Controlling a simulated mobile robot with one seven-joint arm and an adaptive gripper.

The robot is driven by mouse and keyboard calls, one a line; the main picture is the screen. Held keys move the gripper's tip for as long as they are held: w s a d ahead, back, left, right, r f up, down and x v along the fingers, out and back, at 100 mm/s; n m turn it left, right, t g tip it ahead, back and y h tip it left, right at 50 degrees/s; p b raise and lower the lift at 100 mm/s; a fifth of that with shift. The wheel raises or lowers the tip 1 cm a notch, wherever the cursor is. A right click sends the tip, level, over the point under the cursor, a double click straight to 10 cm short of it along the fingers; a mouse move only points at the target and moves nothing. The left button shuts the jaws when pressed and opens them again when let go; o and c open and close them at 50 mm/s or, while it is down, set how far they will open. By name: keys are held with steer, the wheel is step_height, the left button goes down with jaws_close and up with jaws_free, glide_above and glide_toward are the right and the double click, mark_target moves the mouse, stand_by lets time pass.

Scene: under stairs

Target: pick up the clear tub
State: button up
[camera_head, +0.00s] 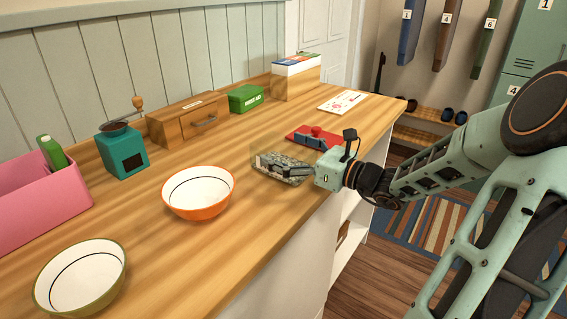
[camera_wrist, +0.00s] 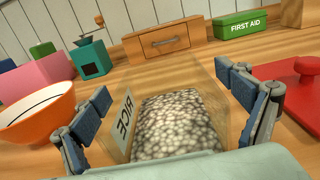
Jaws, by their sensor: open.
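The clear tub (camera_head: 270,160) stands on the wooden counter, a see-through box with pale grains inside. In the wrist view the tub (camera_wrist: 180,122) shows a RICE label on its left side and fills the middle of the picture. My gripper (camera_head: 287,171) is at the tub's near right side in the head view. In the wrist view my gripper (camera_wrist: 165,115) is open, with one blue-padded finger on each side of the tub. Gaps seem to show between the pads and the tub walls; contact is hard to judge.
An orange bowl (camera_head: 198,194) stands left of the tub, and a red board with a knob (camera_head: 313,138) lies to its right. Behind are a wooden drawer box (camera_head: 188,119), a green first aid box (camera_head: 246,98) and a teal grinder (camera_head: 124,153). The counter's front edge is close by.

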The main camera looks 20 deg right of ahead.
steer(key=c, duration=1.3)
steer(key=shift+c, duration=0.2)
steer(key=shift+r, duration=0.15)
steer(key=shift+r+p, duration=0.85)
steer(key=shift+r, duration=0.75)
steer(key=s+d+r+p, duration=0.1)
steer(key=s+r+p, duration=0.1)
steer(key=s+r, duration=0.2)
steer(key=s+d+r+p, duration=0.1)
steer(key=s+r+p, duration=0.2)
steer(key=s, duration=0.6)
steer(key=shift+s+d+r, duration=0.25)
steer(key=shift+s+r, duration=0.15)
steer(key=shift+r, duration=0.8)
